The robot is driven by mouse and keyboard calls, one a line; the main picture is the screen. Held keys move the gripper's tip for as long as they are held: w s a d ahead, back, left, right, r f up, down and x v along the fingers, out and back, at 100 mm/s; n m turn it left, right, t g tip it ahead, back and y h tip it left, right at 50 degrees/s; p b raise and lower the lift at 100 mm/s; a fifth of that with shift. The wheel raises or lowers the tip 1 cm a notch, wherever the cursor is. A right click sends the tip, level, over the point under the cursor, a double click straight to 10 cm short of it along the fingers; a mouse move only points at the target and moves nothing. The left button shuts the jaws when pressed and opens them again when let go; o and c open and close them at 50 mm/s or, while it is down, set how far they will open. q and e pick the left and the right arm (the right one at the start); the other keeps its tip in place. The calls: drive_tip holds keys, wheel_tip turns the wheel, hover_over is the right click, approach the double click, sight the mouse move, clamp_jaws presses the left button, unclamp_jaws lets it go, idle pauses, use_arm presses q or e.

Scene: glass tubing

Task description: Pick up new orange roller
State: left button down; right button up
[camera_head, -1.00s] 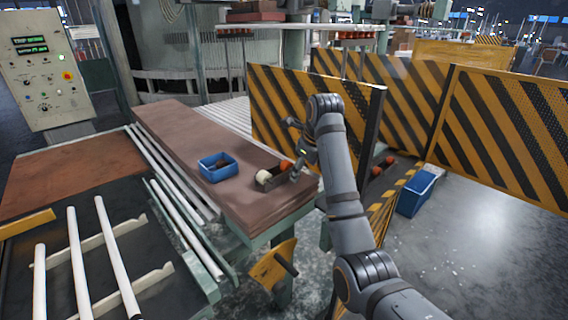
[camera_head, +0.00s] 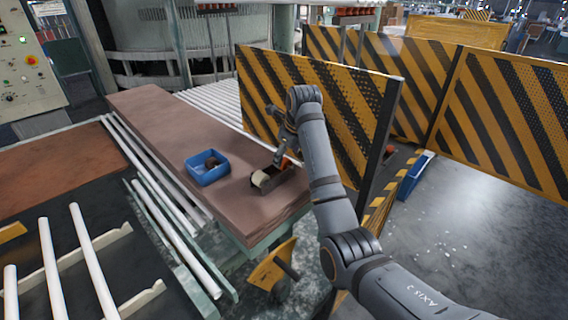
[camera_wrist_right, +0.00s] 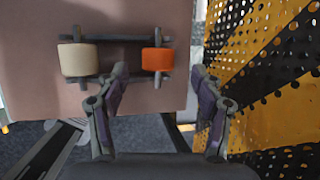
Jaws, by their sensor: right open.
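The orange roller (camera_wrist_right: 157,60) sits on the right side of a dark holder (camera_wrist_right: 118,80) in the right wrist view. A cream roller (camera_wrist_right: 79,60) sits on the holder's left side; it also shows in the head view (camera_head: 261,179). My right gripper (camera_wrist_right: 158,72) is open and empty, its fingertips apart on the left and right of the orange roller. Whether it is level with the roller cannot be told. In the head view the right gripper (camera_head: 282,156) is over the holder and partly hides the orange roller. My left gripper is not in view.
The holder stands near the end of a brown bench (camera_head: 160,125). A blue bin (camera_head: 207,169) with dark items stands left of it. A yellow-black striped barrier (camera_head: 330,95) rises close behind my right arm. Another blue bin (camera_head: 412,180) is beyond the barrier's edge.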

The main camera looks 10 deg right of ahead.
sight(286, 160)
drive_tip(key=shift+p+x, duration=0.8)
drive_tip(key=shift+x, duration=1.35)
drive_tip(key=shift+f, duration=0.15)
drive_tip(key=shift+s, duration=0.15)
drive_tip(key=c, duration=1.3)
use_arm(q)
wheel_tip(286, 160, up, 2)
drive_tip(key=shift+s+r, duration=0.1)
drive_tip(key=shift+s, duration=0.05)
use_arm(e)
drive_tip(key=shift+o, duration=0.2)
